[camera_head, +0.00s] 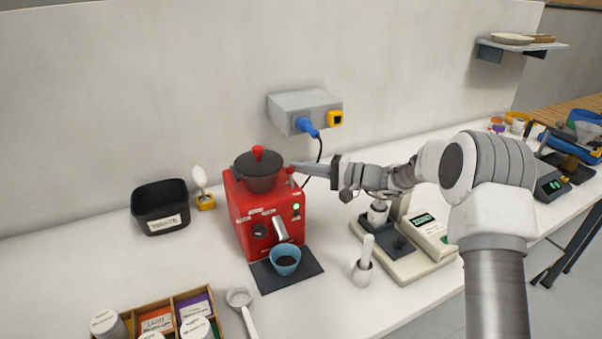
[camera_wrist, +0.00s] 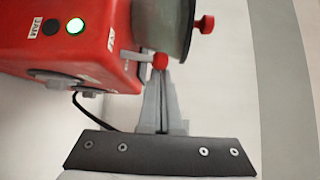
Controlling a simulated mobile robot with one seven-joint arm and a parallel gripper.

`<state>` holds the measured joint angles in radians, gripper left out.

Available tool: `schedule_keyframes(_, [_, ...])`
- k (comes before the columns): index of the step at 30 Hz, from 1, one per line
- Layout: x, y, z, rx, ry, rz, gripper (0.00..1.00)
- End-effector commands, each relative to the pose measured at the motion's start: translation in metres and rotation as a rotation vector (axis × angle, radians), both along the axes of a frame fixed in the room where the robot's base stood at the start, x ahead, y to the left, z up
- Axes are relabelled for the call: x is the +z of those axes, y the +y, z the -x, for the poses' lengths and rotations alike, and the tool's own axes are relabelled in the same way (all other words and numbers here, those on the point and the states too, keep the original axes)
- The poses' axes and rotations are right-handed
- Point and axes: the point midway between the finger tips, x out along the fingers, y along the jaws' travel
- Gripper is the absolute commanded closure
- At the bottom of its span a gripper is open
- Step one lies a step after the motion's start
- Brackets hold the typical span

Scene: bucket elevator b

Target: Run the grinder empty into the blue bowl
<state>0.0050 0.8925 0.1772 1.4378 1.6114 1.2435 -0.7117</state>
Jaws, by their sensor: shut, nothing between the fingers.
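The red grinder (camera_head: 262,212) stands on the white bench with a dark hopper (camera_head: 258,178) and a red-knobbed lid on top. A green light glows on its front, and it also shows in the wrist view (camera_wrist: 75,26). The blue bowl (camera_head: 285,260) sits on a dark mat under the spout, with dark material inside. My gripper (camera_head: 294,167) is shut and empty at the grinder's upper right. In the wrist view, my fingertips (camera_wrist: 161,75) are at a small red knob (camera_wrist: 160,61) on a lever by the hopper; I cannot tell whether they touch.
A wall socket box (camera_head: 305,108) holds a blue plug whose cord runs behind my gripper. A black bin (camera_head: 160,206) stands left of the grinder. A white mortar with pestle (camera_head: 363,272) and a scale (camera_head: 428,236) stand to the right. A wooden box of jars is at front left.

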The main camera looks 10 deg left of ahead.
Motion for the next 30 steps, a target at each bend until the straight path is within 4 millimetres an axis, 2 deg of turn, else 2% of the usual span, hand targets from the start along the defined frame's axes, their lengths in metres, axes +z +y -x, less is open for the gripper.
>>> schedule_keyframes(30, [-0.005, -0.008, 0.011, 0.001, -0.225, -0.17, 1.0])
